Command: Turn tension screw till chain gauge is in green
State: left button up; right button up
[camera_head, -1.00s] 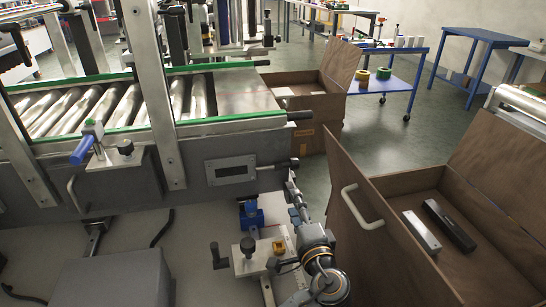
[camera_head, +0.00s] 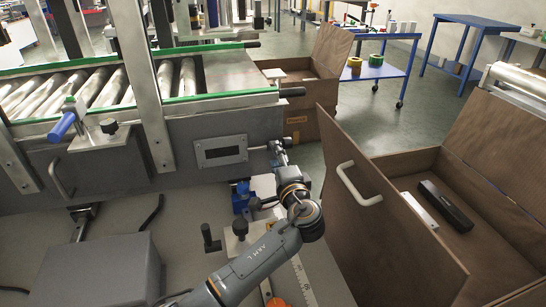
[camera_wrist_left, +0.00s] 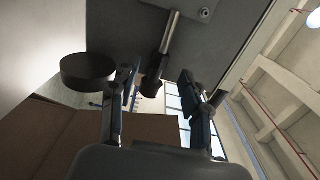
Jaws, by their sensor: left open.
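My left gripper (camera_head: 279,150) is at the end of the grey conveyor side in the head view. It is open; in the left wrist view its two fingers (camera_wrist_left: 160,84) stand apart. Between and beyond them a metal rod with a dark grip (camera_wrist_left: 158,68), possibly the tension screw, comes down from a grey surface. I cannot tell whether a finger touches it. In the head view the gripper hides that spot. A rectangular window (camera_head: 220,152) on the conveyor side may be the chain gauge; its reading is too small to make out. My right gripper is not in view.
A round dark knob (camera_wrist_left: 88,70) is beside the left finger in the wrist view. An open brown crate (camera_head: 470,215) with a raised handled flap stands at right. A blue fixture (camera_head: 241,197) and a plate with black knobs lie below the conveyor. A grey box (camera_head: 98,272) is at lower left.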

pick_arm(q)
jog(key=w, duration=0.1)
jog(key=w+b, duration=0.1)
jog(key=w, duration=0.1)
jog(key=shift+w+a, duration=0.15)
jog(key=shift+a, duration=0.15)
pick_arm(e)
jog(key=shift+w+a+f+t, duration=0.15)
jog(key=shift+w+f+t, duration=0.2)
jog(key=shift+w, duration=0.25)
pick_arm(q)
jog(key=shift+f, duration=0.1)
grip_shut()
jog(key=g+p, duration=0.1)
jog(key=p, duration=0.2)
jog(key=shift+p, duration=0.35)
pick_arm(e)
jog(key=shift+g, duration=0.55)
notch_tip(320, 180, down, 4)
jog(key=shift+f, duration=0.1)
